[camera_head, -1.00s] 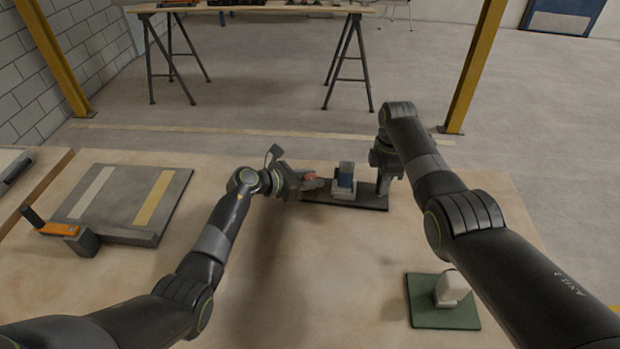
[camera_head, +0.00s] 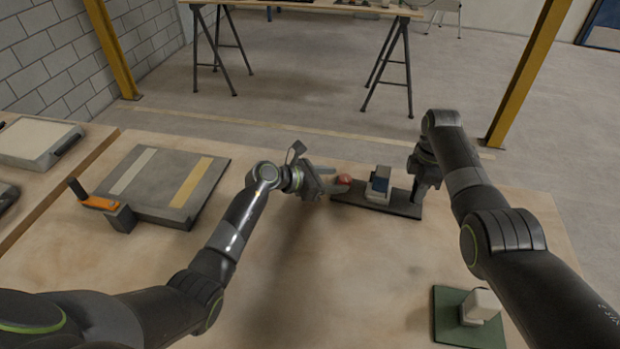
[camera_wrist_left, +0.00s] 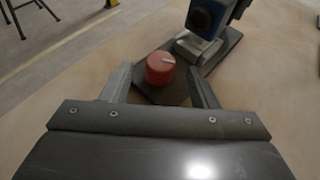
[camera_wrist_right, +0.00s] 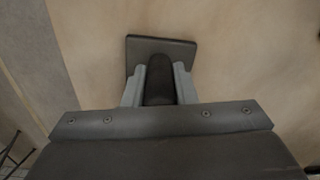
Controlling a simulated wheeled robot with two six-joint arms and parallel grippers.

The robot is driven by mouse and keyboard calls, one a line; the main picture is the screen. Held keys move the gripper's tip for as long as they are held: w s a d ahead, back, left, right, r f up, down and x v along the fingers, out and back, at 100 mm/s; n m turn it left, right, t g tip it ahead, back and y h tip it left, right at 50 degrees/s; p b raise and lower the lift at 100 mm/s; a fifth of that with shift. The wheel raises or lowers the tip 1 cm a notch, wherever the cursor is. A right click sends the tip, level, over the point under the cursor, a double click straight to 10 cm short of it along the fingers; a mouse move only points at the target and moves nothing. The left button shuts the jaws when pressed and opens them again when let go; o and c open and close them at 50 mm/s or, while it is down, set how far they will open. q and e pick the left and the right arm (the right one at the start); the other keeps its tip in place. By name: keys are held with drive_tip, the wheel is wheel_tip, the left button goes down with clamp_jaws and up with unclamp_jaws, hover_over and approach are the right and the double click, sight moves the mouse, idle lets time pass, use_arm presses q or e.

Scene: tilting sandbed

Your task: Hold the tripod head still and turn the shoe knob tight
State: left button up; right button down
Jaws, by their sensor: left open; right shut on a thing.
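The tripod head (camera_head: 379,185) is a blue and grey block on a dark base plate (camera_head: 400,207) on the workbench; it also shows at the top of the left wrist view (camera_wrist_left: 207,22). The red shoe knob (camera_wrist_left: 161,68) with a pale mark stands at the plate's near end in that view. My left gripper (camera_wrist_left: 164,84) is open, its fingers on either side of the knob with visible gaps. My right gripper (camera_wrist_right: 159,75) is shut on a dark upright handle (camera_wrist_right: 159,82) at the plate's other end. The handle's lower part is hidden between the fingers.
At the left lies a grey panel (camera_head: 137,201) with two strips and an orange-handled clamp (camera_head: 101,203). A green mat (camera_head: 449,328) with a white block (camera_head: 481,305) lies at the front right. The bench's middle is clear.

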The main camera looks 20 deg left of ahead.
use_arm(q)
drive_tip(key=v, duration=0.8)
use_arm(e)
drive_tip(key=c, duration=1.1)
unclamp_jaws()
